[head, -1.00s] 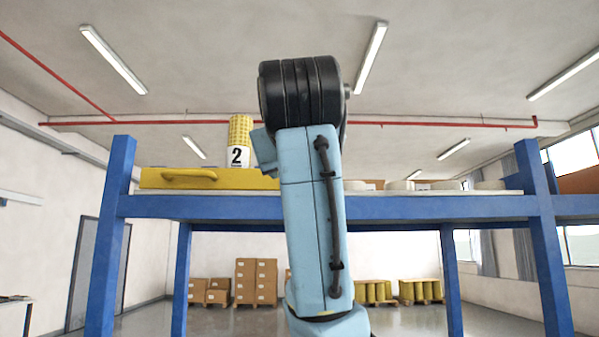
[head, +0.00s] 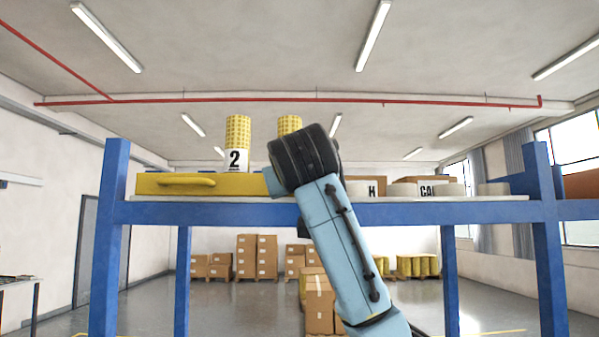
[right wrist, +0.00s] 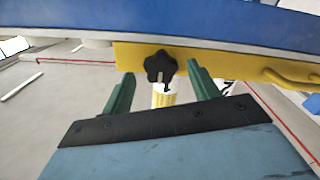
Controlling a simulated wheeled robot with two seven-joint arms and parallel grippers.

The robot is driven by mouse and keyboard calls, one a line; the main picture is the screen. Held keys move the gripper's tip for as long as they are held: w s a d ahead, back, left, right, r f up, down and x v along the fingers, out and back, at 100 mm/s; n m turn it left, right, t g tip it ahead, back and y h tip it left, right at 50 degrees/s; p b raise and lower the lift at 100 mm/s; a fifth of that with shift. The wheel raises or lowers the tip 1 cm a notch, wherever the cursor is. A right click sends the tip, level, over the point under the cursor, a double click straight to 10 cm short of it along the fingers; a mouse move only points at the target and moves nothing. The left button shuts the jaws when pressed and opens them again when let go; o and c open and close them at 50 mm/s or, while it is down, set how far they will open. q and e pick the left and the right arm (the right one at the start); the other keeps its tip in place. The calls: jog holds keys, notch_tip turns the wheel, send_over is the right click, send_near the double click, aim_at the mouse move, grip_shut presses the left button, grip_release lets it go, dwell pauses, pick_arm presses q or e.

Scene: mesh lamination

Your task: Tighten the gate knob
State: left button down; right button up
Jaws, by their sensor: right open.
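A black star-shaped gate knob (right wrist: 161,66) sits on the yellow gate (right wrist: 240,62) in the right wrist view. My right gripper (right wrist: 163,88) is open, its two green fingers apart. The knob shows between and just beyond the fingertips, and I see no contact. In the head view the yellow gate (head: 148,184) stands on the blue rack. There my right arm (head: 345,245) crosses in front, hiding the knob and gripper. My left gripper is not in view.
The blue rack (head: 440,211) carries a yellow roll marked 2 (head: 237,140), a second yellow roll (head: 289,125), and white rolls (head: 494,189) at the right. A yellow handle (head: 187,181) projects from the gate. Stacked boxes (head: 257,256) stand on the floor behind.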

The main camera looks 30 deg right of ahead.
jog(key=shift+x, duration=0.85)
jog(key=shift+c, duration=0.3)
jog(key=c, duration=0.9)
jog(key=shift+c, duration=0.2)
jog(key=m, duration=0.9)
jog(key=m+b, duration=0.1)
jog(key=m, duration=0.7)
jog(key=shift+a+r+m, duration=0.15)
jog(key=shift+m, duration=0.25)
